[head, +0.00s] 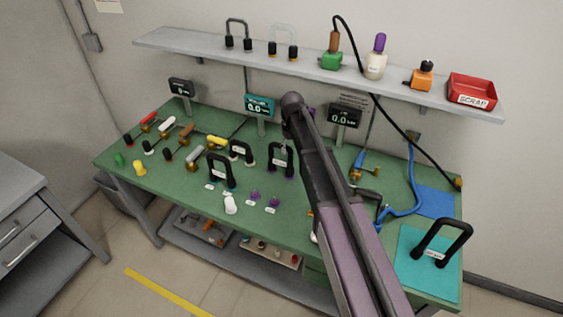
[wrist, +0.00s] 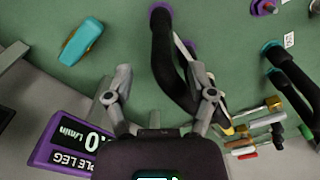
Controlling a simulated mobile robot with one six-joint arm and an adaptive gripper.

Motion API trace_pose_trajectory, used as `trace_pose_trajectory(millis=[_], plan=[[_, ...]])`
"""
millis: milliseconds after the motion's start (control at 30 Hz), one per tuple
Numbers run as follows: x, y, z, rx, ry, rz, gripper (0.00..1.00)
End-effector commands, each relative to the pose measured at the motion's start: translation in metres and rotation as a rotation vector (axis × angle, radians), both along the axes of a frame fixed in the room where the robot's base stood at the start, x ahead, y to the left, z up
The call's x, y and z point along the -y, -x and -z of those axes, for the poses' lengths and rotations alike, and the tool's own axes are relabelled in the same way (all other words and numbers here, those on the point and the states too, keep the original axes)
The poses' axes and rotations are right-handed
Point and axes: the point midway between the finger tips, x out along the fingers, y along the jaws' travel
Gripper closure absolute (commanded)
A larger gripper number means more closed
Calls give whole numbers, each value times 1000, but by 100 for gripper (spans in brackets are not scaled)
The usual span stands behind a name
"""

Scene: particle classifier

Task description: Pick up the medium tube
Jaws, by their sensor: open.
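Several black U-shaped tubes stand on the green bench. In the head view one tube (head: 281,158) stands at the middle, with a front tube (head: 221,171) and a back tube (head: 241,152) left of it. Their labels are too small to read, so I cannot tell which is the medium one. In the wrist view a black tube (wrist: 168,55) with a purple end lies between the fingers in the picture, nearer the right one. My gripper (wrist: 160,82) is open and empty; contact with the tube cannot be told. My arm hides the gripper in the head view.
A purple-framed display (wrist: 75,140) is close at the wrist view's lower left. Brass valves (wrist: 258,120) and another black tube (wrist: 290,80) are at its right. A larger black tube (head: 443,240) stands on a teal mat (head: 415,275). A shelf (head: 315,73) runs behind.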

Motion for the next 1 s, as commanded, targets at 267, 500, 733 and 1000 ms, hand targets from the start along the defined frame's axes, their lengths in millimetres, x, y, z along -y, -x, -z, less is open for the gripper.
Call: trace_pose_trajectory(millis=[267, 500, 733, 1000], plan=[[-2, 0, 26, 0, 0, 0, 29], [-2, 0, 40, 0, 0, 0, 29], [-2, 0, 42, 0, 0, 0, 29], [-2, 0, 42, 0, 0, 0, 29]])
